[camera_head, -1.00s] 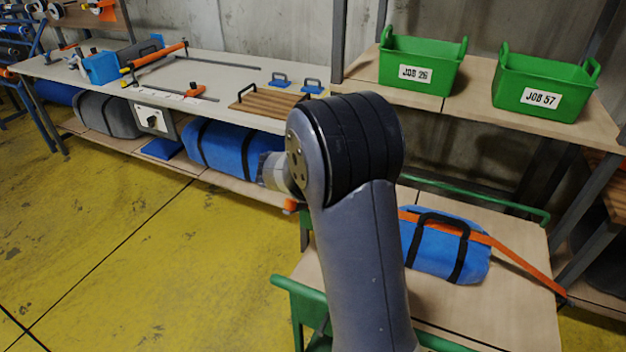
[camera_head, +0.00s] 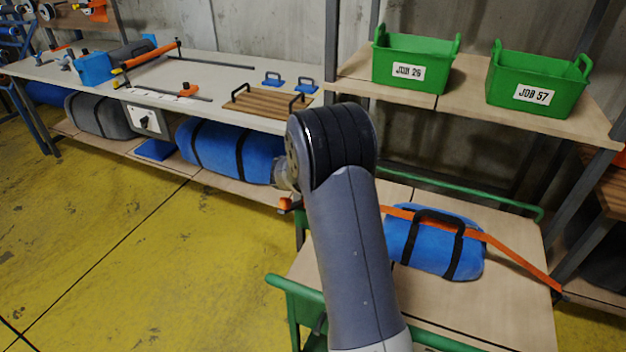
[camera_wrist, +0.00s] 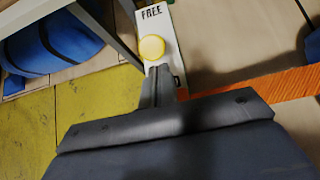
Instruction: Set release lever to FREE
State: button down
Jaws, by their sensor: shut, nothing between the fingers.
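In the wrist view, a white plate (camera_wrist: 177,33) carries the word FREE at its far end. A round yellow knob (camera_wrist: 152,48) sits on the plate below that word. My gripper (camera_wrist: 160,72) is shut and empty, its fingertips over the plate just below the knob in the picture. I cannot tell whether they touch it. In the head view my arm hides the gripper and the plate.
A blue rolled bundle (camera_head: 434,250) with an orange strap (camera_head: 512,260) lies on a green-railed wooden cart (camera_head: 480,318). Green bins (camera_head: 412,60) (camera_head: 536,82) stand on the shelf behind. A long workbench (camera_head: 225,75) is at left. Yellow floor (camera_head: 120,260) is open in front.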

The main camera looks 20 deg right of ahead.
jog(key=shift+r+p, duration=0.25)
jog(key=shift+p, duration=0.45)
jog(key=shift+w+d+r+p, duration=0.1)
jog(key=shift+r+p, duration=0.05)
jog(key=shift+p, duration=0.65)
